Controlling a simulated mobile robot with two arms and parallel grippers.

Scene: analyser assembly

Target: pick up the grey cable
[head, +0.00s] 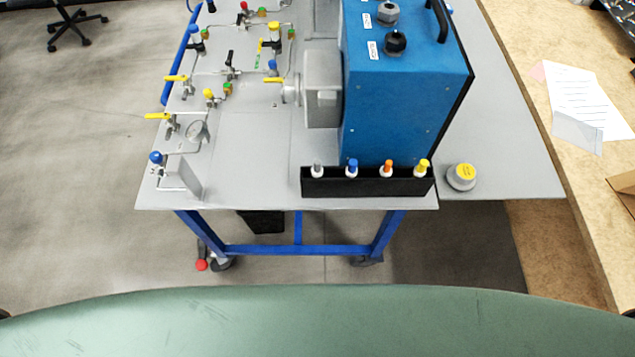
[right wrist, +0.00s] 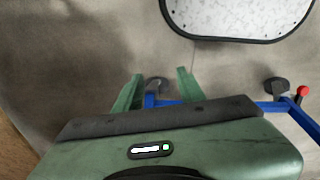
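The grey-tipped cable end (head: 318,169) stands upright in a black holder (head: 330,188) at the front edge of the grey table. It is the leftmost in a row with blue (head: 352,167), orange (head: 387,169) and yellow (head: 423,167) ends. Only the tops show; what lies inside the holder is hidden. My right gripper (right wrist: 160,75) shows in the right wrist view with its two green fingers apart and nothing between them. It is away from the holder, with floor and part of the blue table frame behind it. My left gripper is in neither view.
A blue analyser box (head: 405,100) stands right behind the holder. A round yellow-topped weight-like object (head: 461,177) sits to its right. A wooden bench (head: 570,210) with papers is at the right.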

